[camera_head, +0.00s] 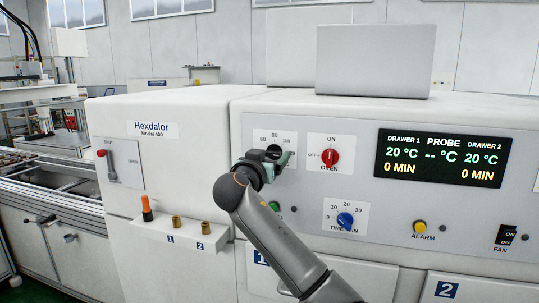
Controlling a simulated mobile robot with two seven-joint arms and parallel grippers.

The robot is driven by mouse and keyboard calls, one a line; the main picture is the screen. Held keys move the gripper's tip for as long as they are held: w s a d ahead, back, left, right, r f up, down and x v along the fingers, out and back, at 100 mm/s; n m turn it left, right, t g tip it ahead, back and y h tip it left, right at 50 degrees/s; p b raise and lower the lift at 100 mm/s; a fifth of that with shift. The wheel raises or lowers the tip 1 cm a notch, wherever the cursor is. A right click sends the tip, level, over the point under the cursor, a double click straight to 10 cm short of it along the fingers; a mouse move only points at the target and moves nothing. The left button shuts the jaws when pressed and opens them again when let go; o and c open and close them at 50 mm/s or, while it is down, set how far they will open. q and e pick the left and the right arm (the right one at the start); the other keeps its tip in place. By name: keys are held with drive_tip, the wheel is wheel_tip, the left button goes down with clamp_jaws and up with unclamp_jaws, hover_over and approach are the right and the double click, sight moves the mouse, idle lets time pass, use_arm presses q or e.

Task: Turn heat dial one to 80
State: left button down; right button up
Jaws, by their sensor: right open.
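The heat dial panel (275,137) is on the white machine's front, and its printed 60, 80 and 100 show along the top. My right gripper (276,160) is at this panel, in front of the dial, and its jaws are open. The dial knob (273,152) is mostly hidden behind the gripper; I cannot read where it points or tell whether the fingers touch it. The display (440,158) reads 20 °C and 0 MIN for both drawers. My left gripper is not in view.
A red oven knob (331,157) is just right of the gripper. Below are a blue time knob (345,220), a green button (274,206) and a yellow alarm button (419,227). A small shelf (180,235) holding an orange-topped tool (147,207) sticks out at the left.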

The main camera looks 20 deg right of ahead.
clamp_jaws()
idle(0.8)
